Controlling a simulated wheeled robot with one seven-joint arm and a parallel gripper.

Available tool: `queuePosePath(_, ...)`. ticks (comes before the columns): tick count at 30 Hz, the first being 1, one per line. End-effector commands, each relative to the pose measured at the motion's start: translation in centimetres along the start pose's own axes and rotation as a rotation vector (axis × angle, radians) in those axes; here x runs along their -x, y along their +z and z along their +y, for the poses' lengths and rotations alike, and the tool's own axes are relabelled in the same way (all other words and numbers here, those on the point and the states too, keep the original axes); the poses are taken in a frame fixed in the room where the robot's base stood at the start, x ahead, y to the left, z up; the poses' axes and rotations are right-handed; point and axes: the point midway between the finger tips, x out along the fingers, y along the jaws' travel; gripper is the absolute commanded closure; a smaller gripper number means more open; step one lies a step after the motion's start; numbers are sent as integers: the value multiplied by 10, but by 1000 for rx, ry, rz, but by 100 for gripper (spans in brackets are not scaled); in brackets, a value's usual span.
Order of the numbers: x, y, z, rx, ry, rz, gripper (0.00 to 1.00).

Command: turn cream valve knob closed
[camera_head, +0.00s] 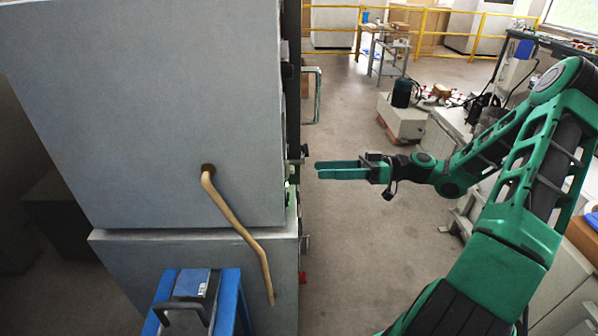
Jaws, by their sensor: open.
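My gripper (318,169) is open and empty. Its two green fingers point left toward the front face of a large grey cabinet (150,110). That face is seen almost edge-on. A small protruding fitting (303,151) stands out from the face, just left of and slightly above my fingertips, with a small gap in the picture. I cannot make out a cream knob for certain; the cabinet's front is mostly hidden by the viewing angle.
A tan bent pipe (237,226) runs down the cabinet's near side. A blue stool-like stand (228,300) is at the bottom. A metal handle (318,95) juts from the cabinet front. A bench (455,135) stands at right. The floor between is open.

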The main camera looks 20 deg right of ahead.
Motion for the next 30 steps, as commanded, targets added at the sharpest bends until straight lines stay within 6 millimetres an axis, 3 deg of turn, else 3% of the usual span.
queuePosePath(6,-40,0,-1,-1,-4,-1,45)
queuePosePath(12,-63,1,-1,-2,-3,-1,45)
queuePosePath(25,-71,1,0,-2,0,-2,45)
queuePosePath(30,-71,1,0,-2,1,-2,85)
